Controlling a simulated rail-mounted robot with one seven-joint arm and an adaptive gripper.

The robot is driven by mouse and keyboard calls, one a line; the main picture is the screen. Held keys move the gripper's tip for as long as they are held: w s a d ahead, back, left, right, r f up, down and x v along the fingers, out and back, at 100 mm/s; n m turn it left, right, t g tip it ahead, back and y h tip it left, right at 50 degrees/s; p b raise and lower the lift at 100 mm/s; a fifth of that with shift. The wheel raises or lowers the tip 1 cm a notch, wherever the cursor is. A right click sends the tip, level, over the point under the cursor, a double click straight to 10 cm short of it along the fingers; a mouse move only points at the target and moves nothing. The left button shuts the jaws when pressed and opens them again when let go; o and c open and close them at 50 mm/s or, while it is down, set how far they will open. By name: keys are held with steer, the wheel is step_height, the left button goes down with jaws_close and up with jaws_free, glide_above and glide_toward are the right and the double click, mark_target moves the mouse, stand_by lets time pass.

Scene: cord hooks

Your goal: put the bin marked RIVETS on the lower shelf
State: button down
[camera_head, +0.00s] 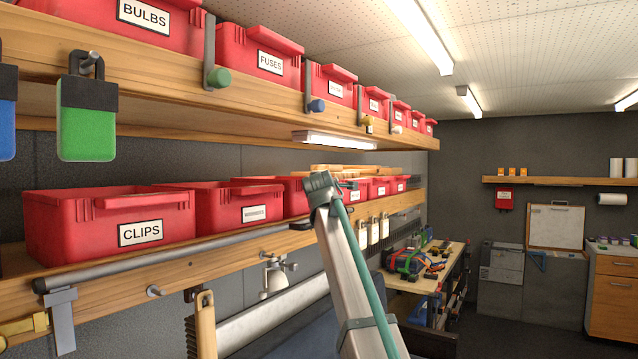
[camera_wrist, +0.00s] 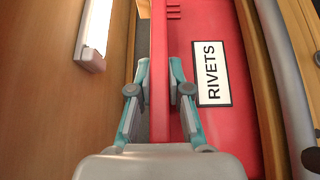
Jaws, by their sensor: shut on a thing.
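The red bin marked RIVETS (camera_wrist: 225,120) fills the middle of the wrist view, its white label on the front wall. My gripper (camera_wrist: 159,66) is shut on the bin's front lip, one finger on each side. In the head view my gripper (camera_head: 322,188) is level with the bins of the lower shelf (camera_head: 110,285), at its front edge. The red bin just behind it is partly hidden, with no readable label there. In the wrist view a wooden edge lies close to the RIVETS bin's front; I cannot tell whether its base touches the shelf.
The lower shelf also holds a CLIPS bin (camera_head: 110,217) and several other red bins. The upper shelf (camera_head: 270,102) has a lamp (camera_head: 335,140) under it. A grey rail (camera_head: 170,258), padlock (camera_head: 88,120) and hooks line the shelf fronts. The aisle at right is open.

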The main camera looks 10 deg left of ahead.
steer(key=shift+f, duration=0.3)
steer(key=shift+f, duration=0.15)
steer(key=c, duration=1.1)
jaws_free()
steer(key=shift+s, duration=0.15)
steer(key=s+b, duration=0.1)
steer(key=s, duration=0.3)
steer(key=s+d+b, duration=0.1)
steer(key=s, duration=0.2)
steer(key=s+b, duration=0.1)
steer(key=s, duration=0.3)
steer(key=shift+s+d, duration=0.2)
steer(key=shift+s, duration=0.15)
steer(key=shift+s+f, duration=0.1)
